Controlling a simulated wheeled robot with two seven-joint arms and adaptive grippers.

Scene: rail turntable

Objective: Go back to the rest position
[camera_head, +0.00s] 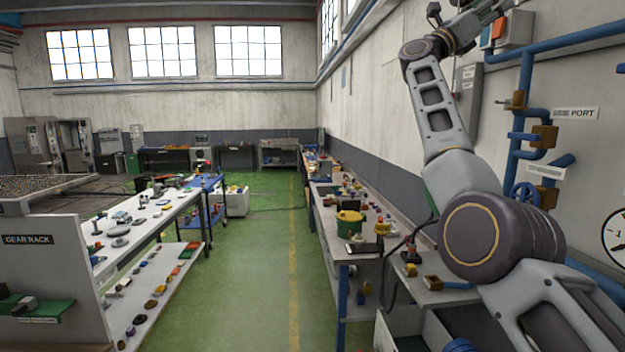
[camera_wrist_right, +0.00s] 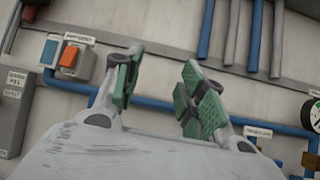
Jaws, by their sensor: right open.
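My right arm rises from the lower right of the head view, with its wrist near the top edge. My right gripper (camera_wrist_right: 160,92) shows in the right wrist view with its two green-padded fingers apart. Nothing is between the fingers. Behind them is the pale wall with pipes, and the gripper looks clear of it, though the exact gap cannot be told. In the head view the right fingers are cut off or too small to judge. My left gripper is in neither view.
A switch box (camera_head: 506,30) and blue pipes (camera_head: 526,75) are on the wall beside my raised right arm. A long workbench (camera_head: 345,247) with parts stands along the right wall. A white table (camera_head: 140,238) stands left. The green floor aisle (camera_head: 250,270) between them is clear.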

